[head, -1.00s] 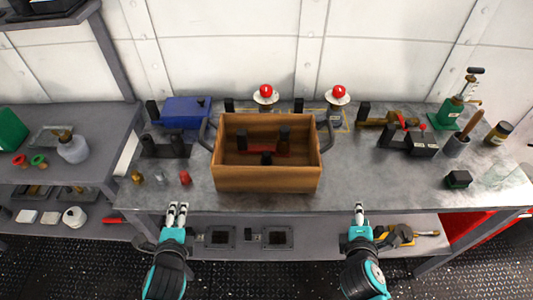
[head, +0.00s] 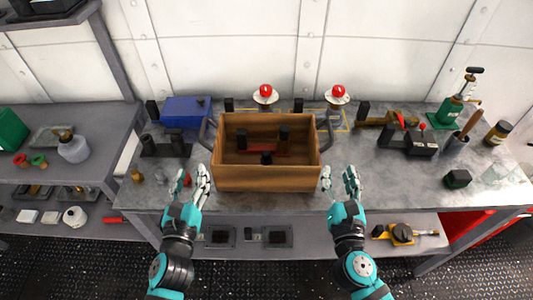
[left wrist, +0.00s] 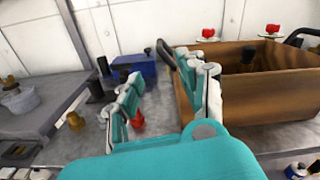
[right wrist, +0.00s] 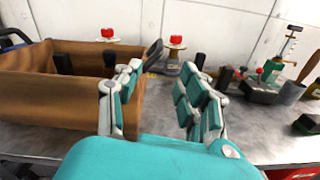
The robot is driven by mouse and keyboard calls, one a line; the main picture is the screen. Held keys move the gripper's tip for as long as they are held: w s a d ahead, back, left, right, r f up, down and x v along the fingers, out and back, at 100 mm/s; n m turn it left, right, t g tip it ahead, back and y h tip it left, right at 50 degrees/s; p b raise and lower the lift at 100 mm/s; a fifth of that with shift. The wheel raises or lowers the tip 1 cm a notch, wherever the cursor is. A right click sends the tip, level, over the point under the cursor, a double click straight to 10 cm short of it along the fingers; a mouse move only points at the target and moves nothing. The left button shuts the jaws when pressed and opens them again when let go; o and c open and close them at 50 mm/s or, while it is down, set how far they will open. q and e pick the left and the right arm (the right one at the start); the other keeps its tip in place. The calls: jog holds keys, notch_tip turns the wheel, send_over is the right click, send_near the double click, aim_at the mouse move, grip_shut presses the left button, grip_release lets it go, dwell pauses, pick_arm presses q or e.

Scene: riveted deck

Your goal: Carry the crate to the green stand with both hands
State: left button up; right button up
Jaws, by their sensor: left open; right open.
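The wooden crate (head: 266,179) stands upright on the grey metal bench, with a dark handle on its left side (head: 208,133) and right side (head: 326,133). A red bar and dark pieces show inside it. My left gripper (head: 191,183) is open and empty, near the crate's front left corner. My right gripper (head: 339,182) is open and empty, near the front right corner. The crate also shows in the left wrist view (left wrist: 275,103) and the right wrist view (right wrist: 55,103). I cannot make out a green stand for certain.
Small coloured pieces, including a brass one (head: 137,176), lie beside my left gripper. A blue box (head: 186,111) and red-topped buttons (head: 265,92) stand behind. A green hand pump (head: 450,112) and a dark block (head: 458,179) are to the right. The bench right of the crate is partly clear.

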aim_at(201, 137)
pick_arm(q)
jog(key=w, duration=1.6)
jog(key=shift+w+d, duration=0.15)
pick_arm(e)
jog(key=w, duration=1.6)
jog(key=shift+w+d, duration=0.1)
jog(key=shift+d, duration=0.2)
pick_arm(q)
grip_shut()
pick_arm(e)
grip_shut()
